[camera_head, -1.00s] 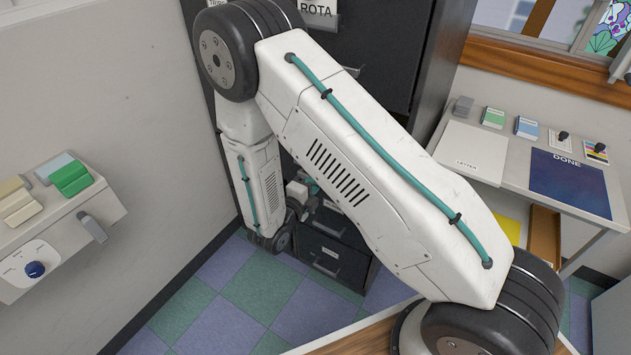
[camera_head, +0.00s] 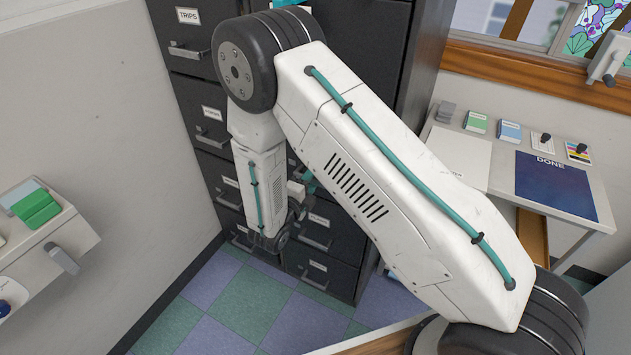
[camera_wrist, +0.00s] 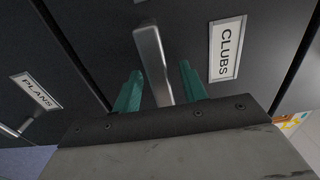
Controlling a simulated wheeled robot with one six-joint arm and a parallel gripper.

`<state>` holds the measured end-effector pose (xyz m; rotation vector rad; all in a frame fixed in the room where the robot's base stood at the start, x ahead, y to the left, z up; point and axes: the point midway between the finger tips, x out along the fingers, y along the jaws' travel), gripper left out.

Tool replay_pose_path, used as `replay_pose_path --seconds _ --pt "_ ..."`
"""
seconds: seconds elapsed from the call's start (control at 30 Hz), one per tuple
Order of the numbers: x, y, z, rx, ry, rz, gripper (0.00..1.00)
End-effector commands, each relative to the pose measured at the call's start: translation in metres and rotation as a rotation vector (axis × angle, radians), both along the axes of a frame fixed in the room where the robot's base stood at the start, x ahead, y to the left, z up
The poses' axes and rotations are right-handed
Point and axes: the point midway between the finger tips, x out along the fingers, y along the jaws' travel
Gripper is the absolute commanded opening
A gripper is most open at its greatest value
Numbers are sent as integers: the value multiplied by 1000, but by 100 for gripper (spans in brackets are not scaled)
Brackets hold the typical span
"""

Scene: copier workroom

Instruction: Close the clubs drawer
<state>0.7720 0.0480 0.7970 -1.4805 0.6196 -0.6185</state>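The clubs drawer (camera_wrist: 205,15) is a dark front with a white CLUBS label (camera_wrist: 227,48) in the wrist view. Its silver bar handle (camera_wrist: 152,62) points in between the two teal fingers of my gripper (camera_wrist: 162,88). The fingers are apart, one on each side of the handle, with a visible gap to it. In the head view my gripper (camera_head: 301,192) is low at the cabinet front, partly hidden by my arm. The CLUBS label cannot be read there, and how far the drawer stands out is unclear.
The dark cabinet (camera_head: 350,130) has several other drawers. A wall ledge (camera_head: 45,235) stands at the left, a table with a DONE mat (camera_head: 555,185) at the right. The checkered floor (camera_head: 240,300) before the cabinet is clear.

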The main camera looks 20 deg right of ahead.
Motion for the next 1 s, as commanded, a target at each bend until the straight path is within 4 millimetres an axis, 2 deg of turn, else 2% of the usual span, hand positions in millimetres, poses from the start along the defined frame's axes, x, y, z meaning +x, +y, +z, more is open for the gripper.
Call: replay_pose_path --seconds 0.3,0.7,1.0 --pt "-3 2 0 0 0 -1 42" --pt "-45 46 0 -1 1 2 42" --pt "-55 55 0 -1 1 -2 42"
